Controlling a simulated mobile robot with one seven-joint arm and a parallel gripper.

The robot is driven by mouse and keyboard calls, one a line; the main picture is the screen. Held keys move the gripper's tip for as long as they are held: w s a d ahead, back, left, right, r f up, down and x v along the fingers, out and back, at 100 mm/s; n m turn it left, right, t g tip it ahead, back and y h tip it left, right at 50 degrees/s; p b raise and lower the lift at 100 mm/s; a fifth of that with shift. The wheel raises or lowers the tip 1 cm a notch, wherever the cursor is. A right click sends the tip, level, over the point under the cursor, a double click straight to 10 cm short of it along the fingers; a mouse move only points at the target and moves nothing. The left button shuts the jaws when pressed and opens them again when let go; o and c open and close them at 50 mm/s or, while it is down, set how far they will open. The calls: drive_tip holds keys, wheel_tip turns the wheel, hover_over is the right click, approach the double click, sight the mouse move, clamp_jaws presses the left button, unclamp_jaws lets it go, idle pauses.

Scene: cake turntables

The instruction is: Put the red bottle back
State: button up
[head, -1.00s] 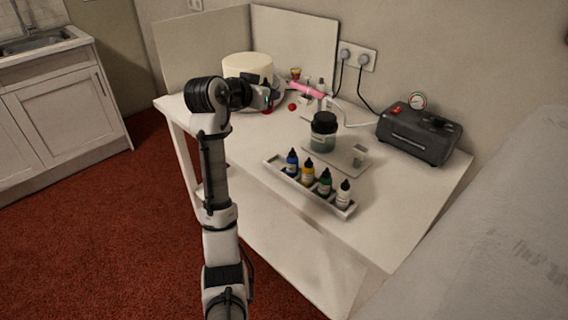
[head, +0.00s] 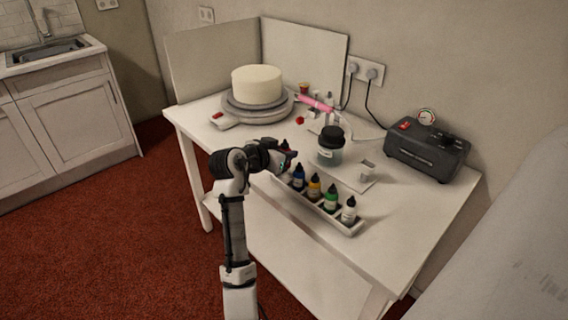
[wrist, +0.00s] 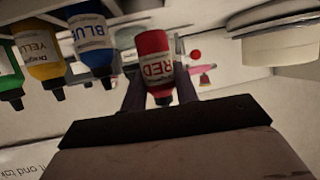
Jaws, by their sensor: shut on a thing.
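My gripper (wrist: 160,90) is shut on the red bottle (wrist: 153,58), seen upside down in the wrist view with its label facing the camera. In the head view my gripper (head: 287,160) is at the left end of the white bottle tray (head: 346,230); my arm mostly hides the red bottle there. The blue bottle (head: 298,178) is beside it, followed by the yellow bottle (head: 314,187), green bottle (head: 331,199) and white bottle (head: 348,212) in a row in the tray. I cannot tell whether the red bottle touches the tray floor.
A dark-lidded jar (head: 330,150) and a small clear cup (head: 367,171) stand behind the tray. A cake (head: 257,86) sits on a turntable (head: 240,112) at the back left. A pink airbrush (head: 316,103) and a dark compressor (head: 425,150) are further back.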

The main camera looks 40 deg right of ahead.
drive_tip(key=shift+f, duration=2.15)
drive_tip(key=shift+f, duration=0.15)
drive_tip(key=o, duration=0.4)
